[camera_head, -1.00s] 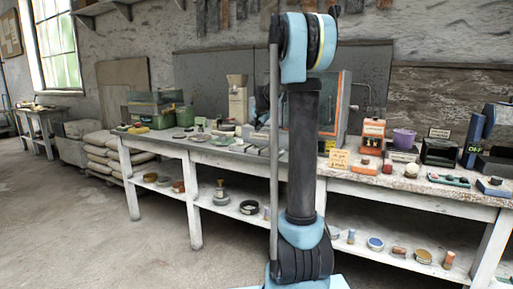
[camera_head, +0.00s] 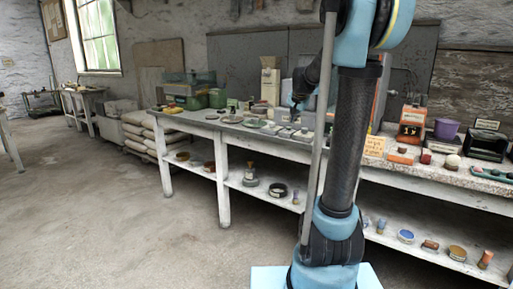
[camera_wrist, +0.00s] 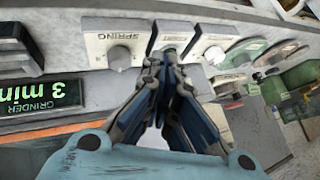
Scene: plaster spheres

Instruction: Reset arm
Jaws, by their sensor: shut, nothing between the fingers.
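My gripper (camera_wrist: 170,65) is shut and empty in the wrist view, its two dark fingers drawn together. In the head view my arm (camera_head: 350,150) stands upright in front of the bench. The end of the arm (camera_head: 294,101) shows to its left, small and dark, over the bench; its fingers are too small to make out there.
The floor (camera_head: 110,220) at left is clear.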

